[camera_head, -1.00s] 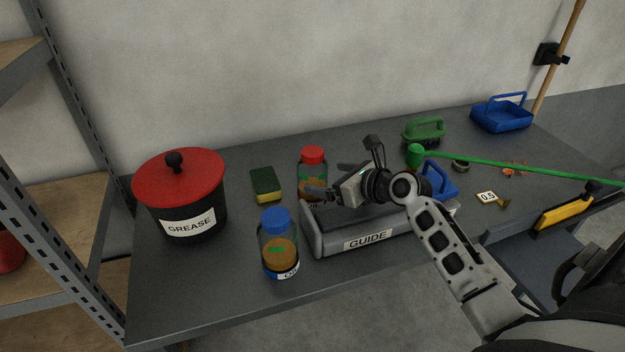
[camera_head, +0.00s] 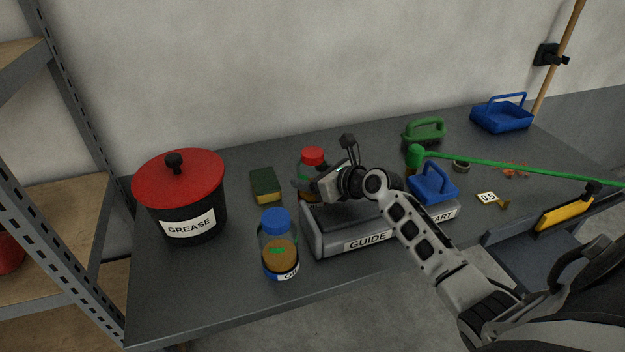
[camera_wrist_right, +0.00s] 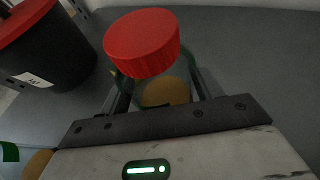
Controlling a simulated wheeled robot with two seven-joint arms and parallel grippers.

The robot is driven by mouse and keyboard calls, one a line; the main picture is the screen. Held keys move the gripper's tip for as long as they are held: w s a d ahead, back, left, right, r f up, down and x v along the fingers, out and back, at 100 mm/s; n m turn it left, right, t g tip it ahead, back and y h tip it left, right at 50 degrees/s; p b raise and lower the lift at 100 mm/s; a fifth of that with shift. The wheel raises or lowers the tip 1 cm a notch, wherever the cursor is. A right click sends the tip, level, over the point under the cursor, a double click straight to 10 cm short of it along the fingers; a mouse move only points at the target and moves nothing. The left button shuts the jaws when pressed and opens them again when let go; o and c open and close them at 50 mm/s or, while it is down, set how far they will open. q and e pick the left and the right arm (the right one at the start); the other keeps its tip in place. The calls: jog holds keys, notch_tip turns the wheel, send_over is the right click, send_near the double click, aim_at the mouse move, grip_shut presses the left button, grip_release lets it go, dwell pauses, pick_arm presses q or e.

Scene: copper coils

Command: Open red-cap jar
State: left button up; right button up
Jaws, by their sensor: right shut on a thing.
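The red-cap jar (camera_head: 306,172) stands upright on the table behind the guide box, with its red cap (camera_head: 313,156) on. My right gripper (camera_head: 305,190) is at the jar's body, below the cap, and hides much of it. In the right wrist view the red cap (camera_wrist_right: 142,42) rises above my right gripper (camera_wrist_right: 155,88), whose fingers lie on both sides of the jar body. The right gripper is shut on the jar. My left gripper is not in view.
A blue-cap jar (camera_head: 279,248) stands in front, left of the grey guide box (camera_head: 335,241). A red-lidded grease pot (camera_head: 186,215) and a sponge (camera_head: 265,185) are to the left. A blue caddy (camera_head: 433,186) and a green-handled brush (camera_head: 424,131) lie right.

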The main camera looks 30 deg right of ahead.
aim_at(321, 164)
jog(key=shift+r, duration=0.5)
notch_tip(321, 164, up, 3)
jog(key=shift+f+p, duration=0.2)
jog(key=shift+p, duration=0.1)
jog(key=s+r, duration=0.2)
jog(key=s+a+r, duration=0.1)
jog(key=s+r, duration=0.1)
jog(key=r, duration=0.1)
jog(key=shift+s, duration=0.2)
jog(key=s+a+r, duration=0.2)
jog(key=s+r, duration=0.2)
jog(key=s, duration=0.5)
jog(key=shift+a+r+p, duration=0.15)
jog(key=shift+r+p, duration=0.1)
jog(key=shift+p, duration=0.05)
jog(key=shift+s, duration=0.1)
jog(key=o, duration=0.5)
jog(key=shift+c, duration=0.2)
jog(key=c, duration=0.8)
